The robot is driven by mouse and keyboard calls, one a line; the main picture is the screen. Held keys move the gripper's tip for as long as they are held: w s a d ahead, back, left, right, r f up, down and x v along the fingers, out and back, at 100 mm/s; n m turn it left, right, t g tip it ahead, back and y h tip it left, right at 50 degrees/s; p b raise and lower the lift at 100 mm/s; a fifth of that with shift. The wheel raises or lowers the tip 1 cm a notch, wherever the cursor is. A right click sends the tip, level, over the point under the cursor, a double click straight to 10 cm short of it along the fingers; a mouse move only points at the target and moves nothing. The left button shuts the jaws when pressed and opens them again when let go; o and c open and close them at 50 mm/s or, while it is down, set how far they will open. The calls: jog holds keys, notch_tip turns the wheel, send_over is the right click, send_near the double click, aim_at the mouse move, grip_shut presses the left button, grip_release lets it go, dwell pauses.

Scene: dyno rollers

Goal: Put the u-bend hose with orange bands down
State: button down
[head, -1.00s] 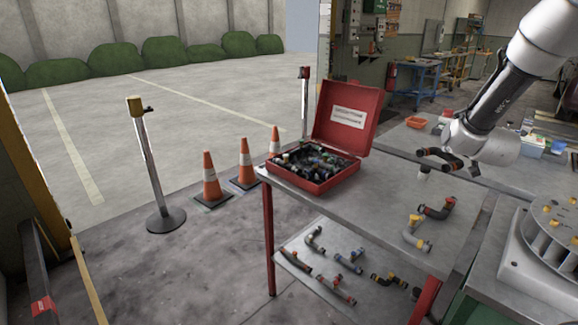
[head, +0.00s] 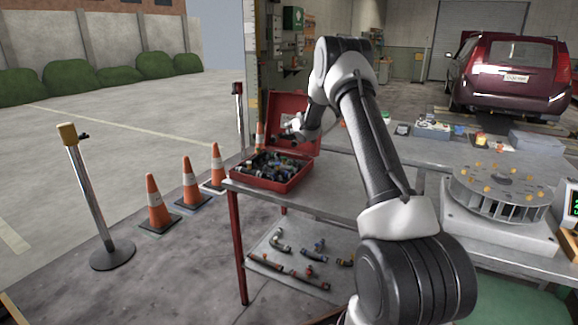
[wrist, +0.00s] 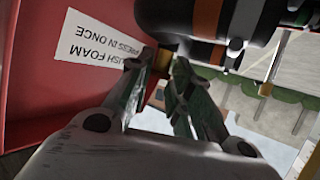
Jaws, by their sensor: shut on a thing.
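The u-bend hose with orange bands shows in the wrist view as a thick black tube (wrist: 178,16) with an orange and a grey band, across the top of the picture. My gripper (wrist: 160,68) is shut on a small brass-coloured part at its near side. In the head view my gripper (head: 299,130) is small, in front of the open lid of the red case (head: 270,184) and above its contents. The hose is too small there to make out clearly. The hose's far end is cut off in the wrist view.
The case stands on a grey table (head: 330,203), full of dark hose parts. Several hoses lie on the shelf below. My arm hides much of the table's right part. A round rotor fixture (head: 500,195) stands at right. Orange cones (head: 187,182) stand on the floor at left.

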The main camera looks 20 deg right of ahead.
jog(key=f, duration=0.1)
jog(key=d+f, duration=0.1)
jog(key=f, duration=0.1)
jog(key=d+f, duration=0.1)
jog(key=f, duration=0.1)
jog(key=shift+w+f, duration=0.2)
jog(key=shift+f, duration=0.05)
notch_tip(320, 180, down, 5)
jog(key=shift+r, duration=0.1)
jog(key=c, duration=1.3)
grip_release()
jog(key=shift+s, duration=0.15)
